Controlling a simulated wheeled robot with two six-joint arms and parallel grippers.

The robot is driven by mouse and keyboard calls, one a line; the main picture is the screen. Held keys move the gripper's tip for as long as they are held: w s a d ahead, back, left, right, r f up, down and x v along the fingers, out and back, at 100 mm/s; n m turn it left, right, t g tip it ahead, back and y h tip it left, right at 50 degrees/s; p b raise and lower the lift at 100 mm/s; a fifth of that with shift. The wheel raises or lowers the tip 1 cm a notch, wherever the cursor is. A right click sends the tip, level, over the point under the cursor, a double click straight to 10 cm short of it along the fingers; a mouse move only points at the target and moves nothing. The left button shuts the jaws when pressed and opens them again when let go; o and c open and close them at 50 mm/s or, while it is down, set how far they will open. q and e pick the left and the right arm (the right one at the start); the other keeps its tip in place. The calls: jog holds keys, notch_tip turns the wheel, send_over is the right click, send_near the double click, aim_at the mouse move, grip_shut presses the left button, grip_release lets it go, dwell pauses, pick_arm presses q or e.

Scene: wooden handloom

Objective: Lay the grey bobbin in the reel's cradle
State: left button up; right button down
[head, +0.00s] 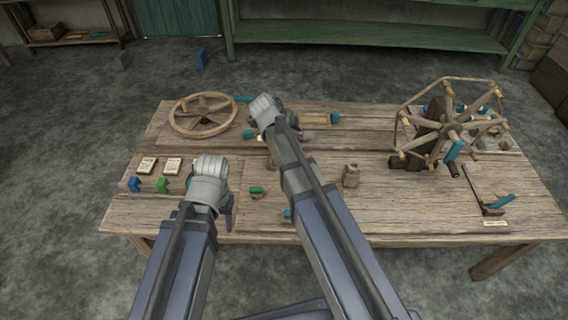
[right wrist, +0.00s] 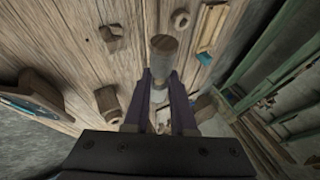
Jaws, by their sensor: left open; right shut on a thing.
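My right gripper (head: 264,108) is over the back middle of the bench. In the right wrist view its fingers (right wrist: 163,95) are shut on a cylinder with a grey end, seemingly the grey bobbin (right wrist: 163,48). Much of the bobbin's far side is hidden, and the gripper and arm cover it in the head view. The wooden reel (head: 450,130), a spoked frame, stands at the bench's right side, well right of both grippers. I cannot clearly make out its cradle. My left gripper (head: 212,168) is open over the left part of the bench, with its fingertips hard to see.
A spoked wooden wheel (head: 202,115) lies at the back left. A yellowish bobbin (head: 318,118) with a teal end lies right of my right gripper. A small wooden block (head: 351,175) and a teal-handled tool (head: 497,206) are nearer the front. Bare bench lies between block and reel.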

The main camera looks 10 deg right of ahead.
pick_arm(q)
notch_tip(320, 180, down, 5)
jog(key=b, duration=0.3)
jog(key=shift+f+b, duration=0.15)
jog(key=shift+b, duration=0.15)
pick_arm(e)
jog(key=s+a+f+t, duration=0.1)
jog(key=a+f, duration=0.3)
jog(key=shift+s+a+f+n, duration=0.3)
jog(key=shift+s+a, duration=0.05)
pick_arm(q)
notch_tip(320, 180, down, 7)
jog(key=b, duration=0.7)
pick_arm(e)
notch_tip(320, 180, down, 7)
pick_arm(q)
jog(key=shift+a, duration=0.1)
pick_arm(e)
jog(key=c, duration=0.7)
grip_release()
jog(key=shift+o, duration=0.2)
jog(key=shift+r, duration=0.1)
